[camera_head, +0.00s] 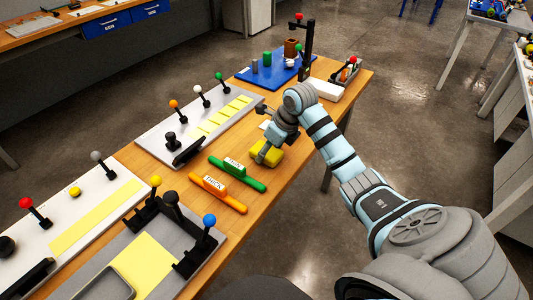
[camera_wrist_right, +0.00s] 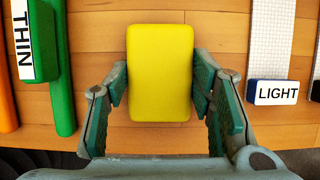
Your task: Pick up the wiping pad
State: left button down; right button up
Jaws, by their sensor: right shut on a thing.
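The wiping pad is a yellow rounded block (camera_head: 270,157) near the right edge of the wooden table in the head view. It fills the middle of the right wrist view (camera_wrist_right: 160,65). My right gripper (camera_head: 263,152) has come down over it, and its green-padded fingers (camera_wrist_right: 160,88) press on the pad's left and right sides. The gripper is shut on the pad. I cannot tell whether the pad touches the table or is slightly raised. My left gripper is in neither view.
Left of the pad lie a green "THIN" tool (camera_head: 237,173) and an orange "THICK" tool (camera_head: 217,193). A block labelled "LIGHT" (camera_wrist_right: 273,92) is close on the right in the wrist view. Lever panels (camera_head: 201,120) line the far side; a blue board (camera_head: 270,75) stands beyond.

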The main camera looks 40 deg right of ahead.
notch_tip(320, 180, up, 20)
jog(key=p, duration=0.9)
jog(key=shift+p, duration=0.3)
jog(key=o, duration=0.3)
jog(key=shift+c, duration=0.9)
